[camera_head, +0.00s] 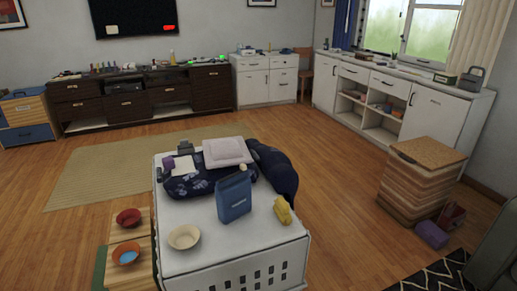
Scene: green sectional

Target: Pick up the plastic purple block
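A small purple block (170,162) sits at the far left of the white slatted table's top (210,255), beside a pale folded cloth (184,166) and close to a dark grey object. I cannot tell from this view which of the two is plastic. Neither of my grippers is in view.
On the table are a dark blue patterned cushion (196,185), a pale pillow (227,152), a blue box (234,197), a yellow item (283,210) and a beige bowl (184,237). A wooden bench (121,221) with two bowls stands left. Open floor lies behind.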

